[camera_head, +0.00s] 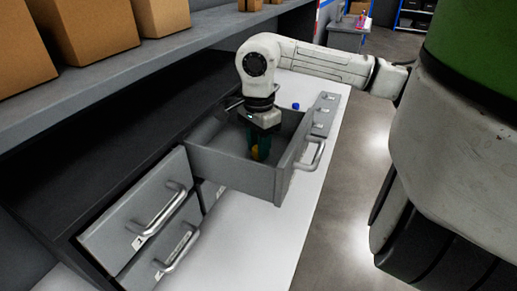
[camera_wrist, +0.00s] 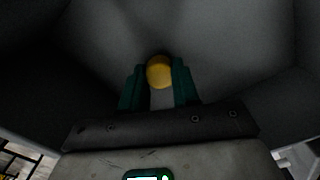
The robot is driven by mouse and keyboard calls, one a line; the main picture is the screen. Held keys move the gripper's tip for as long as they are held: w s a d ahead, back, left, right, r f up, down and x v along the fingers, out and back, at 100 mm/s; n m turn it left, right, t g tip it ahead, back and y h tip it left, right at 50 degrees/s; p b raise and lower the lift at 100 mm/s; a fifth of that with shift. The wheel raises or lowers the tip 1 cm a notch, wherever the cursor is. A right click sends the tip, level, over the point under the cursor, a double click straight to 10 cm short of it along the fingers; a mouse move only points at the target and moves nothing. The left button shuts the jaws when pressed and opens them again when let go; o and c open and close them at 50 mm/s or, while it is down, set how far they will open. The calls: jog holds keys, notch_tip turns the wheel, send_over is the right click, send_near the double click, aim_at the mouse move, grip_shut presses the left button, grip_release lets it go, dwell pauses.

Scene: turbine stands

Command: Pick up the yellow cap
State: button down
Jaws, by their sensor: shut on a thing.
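The yellow cap (camera_wrist: 159,72) sits between the tips of the two green fingers of my gripper (camera_wrist: 160,88) in the wrist view. My gripper is shut on the cap. Whether the cap touches the drawer floor cannot be told. Part of the cap is hidden by the fingers.
The drawer walls surround my gripper closely. Closed drawers with handles (camera_head: 158,212) are at the lower left. A small blue object (camera_head: 295,106) stands on the white surface (camera_head: 262,240) behind the drawer. Cardboard boxes (camera_head: 95,30) sit on the shelf above left.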

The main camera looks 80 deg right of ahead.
notch_tip(320, 180, up, 10)
jog(key=b, duration=0.2)
jog(key=c, duration=1.3)
grip_release()
jog(key=shift+c, duration=0.2)
grip_shut()
